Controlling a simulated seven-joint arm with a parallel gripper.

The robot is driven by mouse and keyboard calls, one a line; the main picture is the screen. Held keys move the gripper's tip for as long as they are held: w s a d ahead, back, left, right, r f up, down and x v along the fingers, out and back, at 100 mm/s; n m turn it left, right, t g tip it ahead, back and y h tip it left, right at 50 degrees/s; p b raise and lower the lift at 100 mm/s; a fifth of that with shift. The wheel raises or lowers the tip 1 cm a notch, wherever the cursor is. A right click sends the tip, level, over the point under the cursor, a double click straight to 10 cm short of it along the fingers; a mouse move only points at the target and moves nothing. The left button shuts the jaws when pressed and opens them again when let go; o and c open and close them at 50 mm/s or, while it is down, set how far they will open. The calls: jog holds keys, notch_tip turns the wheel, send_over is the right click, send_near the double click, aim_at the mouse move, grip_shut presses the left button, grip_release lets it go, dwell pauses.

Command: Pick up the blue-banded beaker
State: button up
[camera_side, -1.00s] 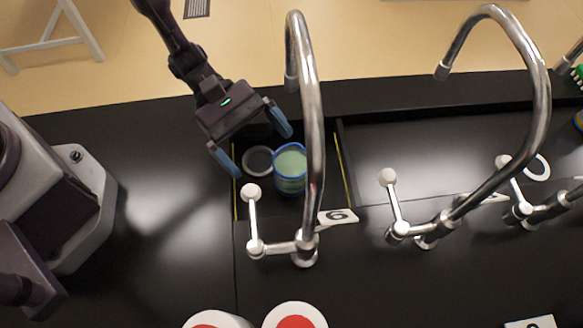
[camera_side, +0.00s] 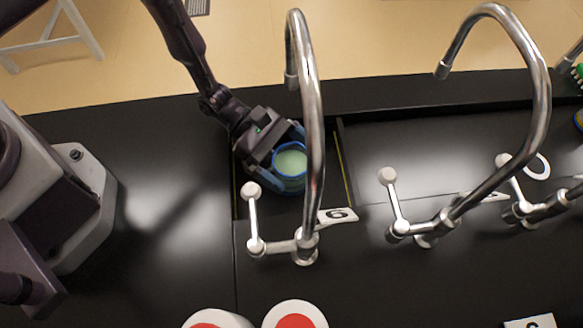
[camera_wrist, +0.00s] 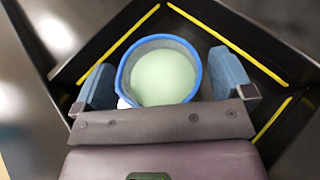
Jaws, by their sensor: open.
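The blue-banded beaker (camera_side: 291,162) has a blue rim and holds pale green content. It stands upright in the recessed bay under the left tap. My gripper (camera_side: 282,160) is down at the beaker, reaching in from the upper left. In the wrist view the beaker (camera_wrist: 162,75) sits between the two blue fingers of my gripper (camera_wrist: 165,82). The fingers are open, one on each side. A small gap shows at the right finger; the left finger is very close to the beaker wall, and I cannot tell if it touches.
The left tap (camera_side: 313,130) arches just right of the beaker, with its white-knobbed handle (camera_side: 251,191) in front. A "6" label (camera_side: 338,216) lies by its base. A second tap (camera_side: 540,100) stands to the right. Two red-topped white containers sit at the front. Yellow lines edge the bay.

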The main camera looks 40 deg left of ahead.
jog(key=shift+d+f, duration=0.15)
jog(key=shift+d, duration=0.2)
jog(key=c, duration=1.1)
jog(key=shift+c, duration=0.2)
jog(key=shift+r, duration=0.2)
